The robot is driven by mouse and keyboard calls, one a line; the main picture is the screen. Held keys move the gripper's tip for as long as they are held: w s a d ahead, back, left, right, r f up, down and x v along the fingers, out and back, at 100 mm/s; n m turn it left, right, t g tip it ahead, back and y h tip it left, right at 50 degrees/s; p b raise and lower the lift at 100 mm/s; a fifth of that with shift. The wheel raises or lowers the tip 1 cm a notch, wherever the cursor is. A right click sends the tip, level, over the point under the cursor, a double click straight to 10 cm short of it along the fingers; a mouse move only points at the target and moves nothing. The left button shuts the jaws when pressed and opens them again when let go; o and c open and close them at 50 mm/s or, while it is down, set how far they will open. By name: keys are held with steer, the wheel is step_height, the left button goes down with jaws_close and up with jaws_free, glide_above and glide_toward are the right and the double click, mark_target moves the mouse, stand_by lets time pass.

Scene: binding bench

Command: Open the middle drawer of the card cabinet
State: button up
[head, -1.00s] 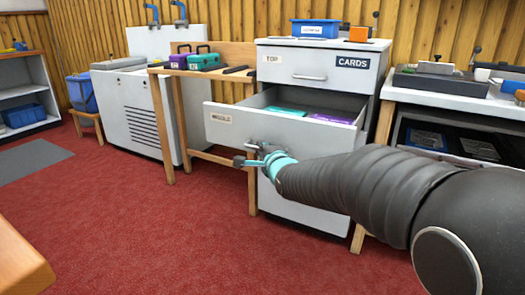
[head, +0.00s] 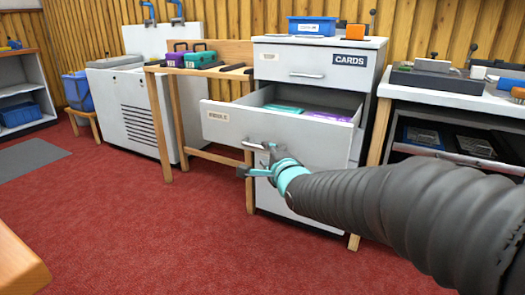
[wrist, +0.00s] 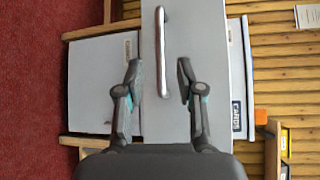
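The card cabinet (head: 300,188) stands in the middle of the head view. Its middle drawer (head: 228,124) is pulled well out, with teal and purple contents showing inside. The drawer handle (head: 256,145) is a metal bar low on its front; it also shows in the wrist view (wrist: 161,40). My gripper (head: 253,158) is at the handle, in front of the drawer. In the wrist view my gripper (wrist: 159,76) has its fingers apart, one on each side of the handle, with a visible gap on both sides. The top drawer (head: 290,75) is shut.
A blue bin (head: 312,26) and an orange block (head: 354,32) sit on the cabinet. A wooden bench (head: 165,125) with two cases is at its left, a white worktable (head: 445,85) at its right. Red carpet (head: 130,235) in front is clear.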

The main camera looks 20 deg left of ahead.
steer(key=shift+v, duration=2.55)
steer(key=s+d+f+n+g+h, duration=0.3)
steer(key=f+n, duration=0.4)
steer(key=f, duration=0.2)
steer(key=s+d+f+n+g+h+p, duration=0.25)
steer(key=s+d+n, duration=0.25)
steer(key=d, duration=0.4)
steer(key=s+d+r+g+h+p, duration=0.1)
steer(key=s+d+r+h+p, duration=0.1)
steer(key=s+d+r, duration=0.3)
steer(key=s+d+r+g+h+p, duration=0.1)
steer(key=s+d+r+p, duration=0.4)
steer(key=s+d, duration=0.7)
steer(key=d+h, duration=0.1)
steer(key=d, duration=0.3)
steer(key=shift+d+r, duration=0.35)
steer(key=shift+d, duration=0.05)
